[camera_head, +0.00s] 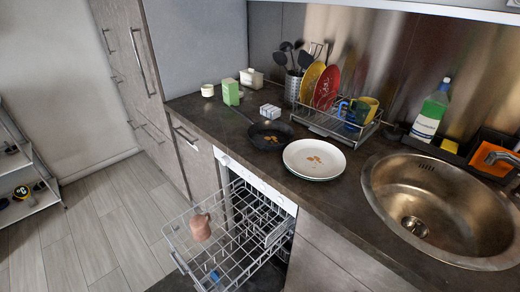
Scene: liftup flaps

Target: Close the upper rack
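The upper rack (190,250) of the dishwasher is a white wire basket, pulled out from the cabinet front below the worktop. A pinkish-brown cup-like item (200,228) sits in its left part. A small blue item (212,279) shows low in the wire grid; I cannot tell whether it is in this rack or below it. The dishwasher's white control strip (257,180) runs along the top of the opening. Neither of my grippers is in view.
The dark worktop (240,125) carries a black pan (270,135), white plates (314,158), a dish rack (330,124) and a green bottle (432,111). A round sink (390,200) lies at right. The wooden floor (110,225) left of the rack is clear.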

